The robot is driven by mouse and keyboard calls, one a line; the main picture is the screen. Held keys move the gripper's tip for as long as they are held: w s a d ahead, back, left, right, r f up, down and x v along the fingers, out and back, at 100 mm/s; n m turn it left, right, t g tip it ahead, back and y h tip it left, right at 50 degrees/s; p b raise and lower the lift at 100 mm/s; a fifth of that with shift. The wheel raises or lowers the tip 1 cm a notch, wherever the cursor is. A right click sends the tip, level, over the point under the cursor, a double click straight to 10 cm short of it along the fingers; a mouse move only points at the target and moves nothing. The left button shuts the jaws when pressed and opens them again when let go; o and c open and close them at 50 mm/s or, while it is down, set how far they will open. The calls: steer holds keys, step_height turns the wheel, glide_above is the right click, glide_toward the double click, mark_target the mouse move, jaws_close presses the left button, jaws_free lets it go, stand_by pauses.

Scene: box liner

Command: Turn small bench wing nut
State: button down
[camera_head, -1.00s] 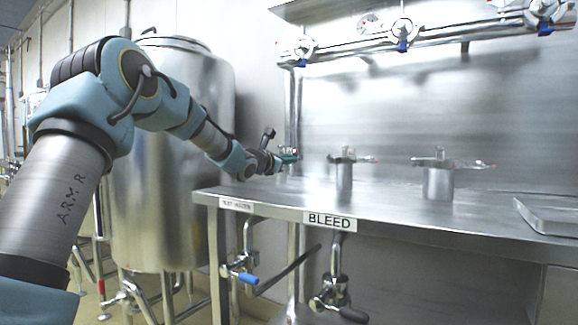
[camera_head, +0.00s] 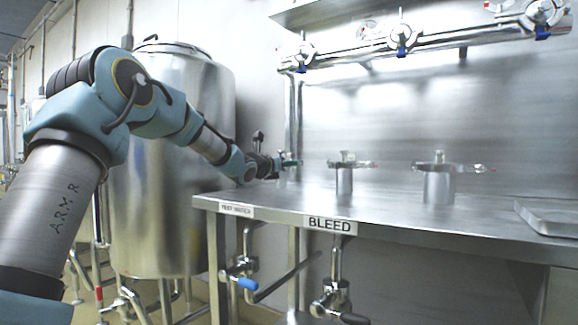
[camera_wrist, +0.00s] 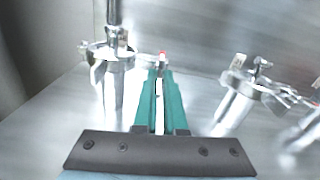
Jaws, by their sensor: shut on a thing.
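My gripper (camera_wrist: 160,76) has its two green fingers shut on a thin pale metal piece with a red tip (camera_wrist: 162,54), which I take to be the small wing nut's handle. In the head view my gripper (camera_head: 289,163) is at the leftmost, smallest fitting on the bench, which it and my arm largely hide. In the wrist view a steel clamped fitting (camera_wrist: 112,80) stands just left of the fingers. The wing nut's body and thread are too small to make out.
A middle fitting (camera_head: 344,182) and a wider right fitting (camera_head: 439,187) stand upright on the steel bench (camera_head: 390,215). A tray (camera_head: 548,220) lies at the right. A large tank (camera_head: 170,190) stands left of the bench. Valves hang below the front edge, beside the BLEED label (camera_head: 329,224).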

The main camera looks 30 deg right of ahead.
steer(key=c, duration=1)
jaws_free()
steer(key=v, duration=1)
steer(key=shift+s+a, duration=0.15)
steer(key=shift+a, duration=0.25)
